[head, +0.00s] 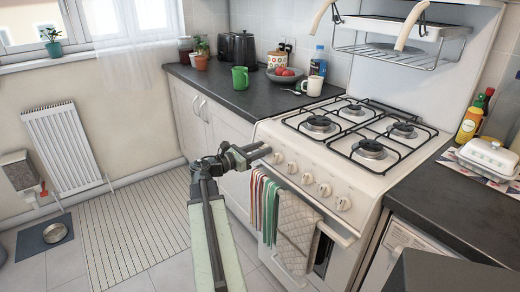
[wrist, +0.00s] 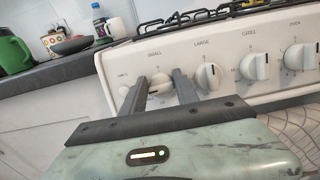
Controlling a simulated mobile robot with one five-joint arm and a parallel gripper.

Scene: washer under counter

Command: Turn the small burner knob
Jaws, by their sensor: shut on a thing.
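The small burner knob (wrist: 160,84) is a white round knob under the word SMALL on the cooker's front panel, seen in the wrist view. My gripper (wrist: 160,75) has its two dark fingers on either side of this knob and is shut on it. In the head view my gripper (head: 264,150) reaches the left end of the row of knobs, and its fingers largely hide the small knob there. The white cooker (head: 372,180) has several more knobs to the right, such as the large burner knob (wrist: 208,76).
A striped towel (head: 264,205) and a quilted cloth (head: 296,230) hang from the oven rail below the knobs. A green mug (head: 240,78) and a bowl of fruit (head: 286,76) stand on the left counter (head: 225,88). The floor left of the cooker is mostly clear.

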